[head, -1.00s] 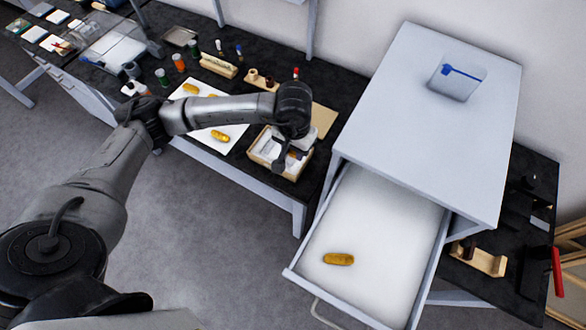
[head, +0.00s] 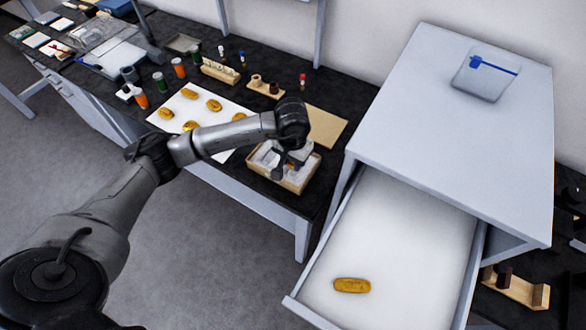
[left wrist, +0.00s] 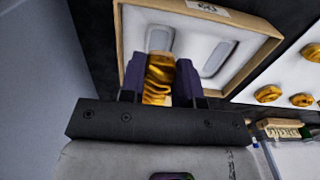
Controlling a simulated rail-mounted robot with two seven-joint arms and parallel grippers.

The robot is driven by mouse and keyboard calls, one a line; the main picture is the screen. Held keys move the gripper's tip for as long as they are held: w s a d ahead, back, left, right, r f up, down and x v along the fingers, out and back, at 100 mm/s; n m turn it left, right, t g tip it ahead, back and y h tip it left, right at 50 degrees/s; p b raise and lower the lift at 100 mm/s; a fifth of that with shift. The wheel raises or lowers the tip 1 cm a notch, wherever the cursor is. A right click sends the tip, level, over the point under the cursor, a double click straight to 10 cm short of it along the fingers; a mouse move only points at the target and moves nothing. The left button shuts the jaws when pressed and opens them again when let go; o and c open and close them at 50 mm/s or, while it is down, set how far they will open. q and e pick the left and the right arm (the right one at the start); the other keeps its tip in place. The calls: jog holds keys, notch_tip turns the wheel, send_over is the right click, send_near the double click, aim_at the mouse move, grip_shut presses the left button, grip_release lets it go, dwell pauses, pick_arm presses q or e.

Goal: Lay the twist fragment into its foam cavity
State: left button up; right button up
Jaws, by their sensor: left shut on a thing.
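The twist fragment (left wrist: 158,80) is a gold, ridged, twisted piece in the left wrist view. My left gripper (left wrist: 161,66) is shut on it, with one dark finger on each side. They are at the near side of a shallow tan box with white foam (left wrist: 190,20). The foam has two long rounded cavities. The fragment's far end meets the near end of the left cavity (left wrist: 160,38); I cannot tell whether it touches the foam. In the head view my left gripper (head: 284,168) is over the box (head: 297,187) and hides the fragment. My right gripper is not in view.
An open drawer (head: 400,235) right of the box holds another gold fragment (head: 351,285). A white sheet (head: 205,98) with several gold fragments lies left of the box. A tan board (head: 325,128) lies behind it. Small bottles and wooden racks stand at the back.

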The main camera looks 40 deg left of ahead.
aim_at(292, 174)
pick_arm(q)
jog(key=shift+f, duration=2.3)
jog(key=shift+s+a+f+b, duration=0.1)
jog(key=shift+a+f+b, duration=0.1)
jog(key=shift+f+b, duration=0.75)
jog(key=o, duration=0.7)
jog(key=shift+o, duration=0.5)
jog(key=shift+r+p, duration=0.4)
jog(key=shift+p, duration=0.05)
jog(key=shift+o, duration=0.5)
notch_tip(292, 174, up, 13)
jog(key=shift+d+r+p, duration=0.1)
jog(key=shift+d+p, duration=0.05)
jog(key=shift+p, duration=0.5)
